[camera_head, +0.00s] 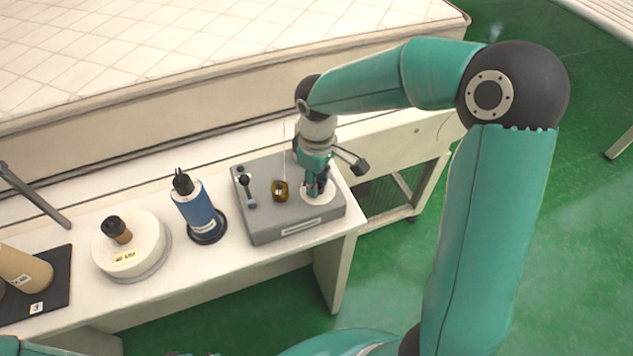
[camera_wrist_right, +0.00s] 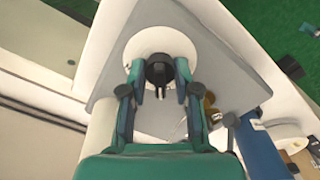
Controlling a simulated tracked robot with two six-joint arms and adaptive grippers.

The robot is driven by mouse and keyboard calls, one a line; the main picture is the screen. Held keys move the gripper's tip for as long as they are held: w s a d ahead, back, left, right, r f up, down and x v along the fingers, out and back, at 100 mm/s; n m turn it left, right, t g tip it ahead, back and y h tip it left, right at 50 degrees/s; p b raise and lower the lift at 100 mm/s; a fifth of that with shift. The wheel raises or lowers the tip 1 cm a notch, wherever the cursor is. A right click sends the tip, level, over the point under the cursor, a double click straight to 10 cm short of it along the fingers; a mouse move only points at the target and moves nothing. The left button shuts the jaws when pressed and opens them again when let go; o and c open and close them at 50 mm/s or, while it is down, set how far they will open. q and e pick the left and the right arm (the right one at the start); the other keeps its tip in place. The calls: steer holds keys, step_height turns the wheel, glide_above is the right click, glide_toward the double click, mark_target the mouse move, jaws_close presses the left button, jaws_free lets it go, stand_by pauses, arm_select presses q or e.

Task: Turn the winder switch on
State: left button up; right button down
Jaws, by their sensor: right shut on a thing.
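The grey winder box (camera_head: 265,222) sits on the right end of the white bench. On its top are a small lever with a black knob (camera_head: 244,180), a brass-coloured part (camera_head: 281,190) and a round white disc (camera_head: 322,196). A black knob (camera_wrist_right: 158,69) stands on the white disc in the right wrist view. My right gripper (camera_head: 317,187) points down at the disc, with its fingers shut on both sides of the knob. In the head view the gripper mostly hides the knob. The knob's on or off position cannot be told. My left gripper is out of view.
A blue spool (camera_head: 197,210) stands left of the box, then a white round unit (camera_head: 130,245) and a tan cylinder (camera_head: 22,268) on a black mat. A mattress (camera_head: 130,45) lies behind the bench (camera_head: 200,270). Green floor is clear in front.

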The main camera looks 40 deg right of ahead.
steer(key=m+b, duration=0.2)
steer(key=m, duration=0.1)
steer(key=shift+w, duration=0.1)
steer(key=m+b, duration=0.2)
steer(key=m, duration=0.3)
steer(key=shift+d, duration=0.1)
steer(key=m+b, duration=0.1)
steer(key=m, duration=0.3)
steer(key=shift+b, duration=0.35)
steer(key=shift+r+m+b, duration=0.1)
steer(key=shift+m+b, duration=0.4)
steer(key=shift+m, duration=1.7)
steer(key=c, duration=0.8)
jaws_free()
steer(key=shift+c, duration=0.2)
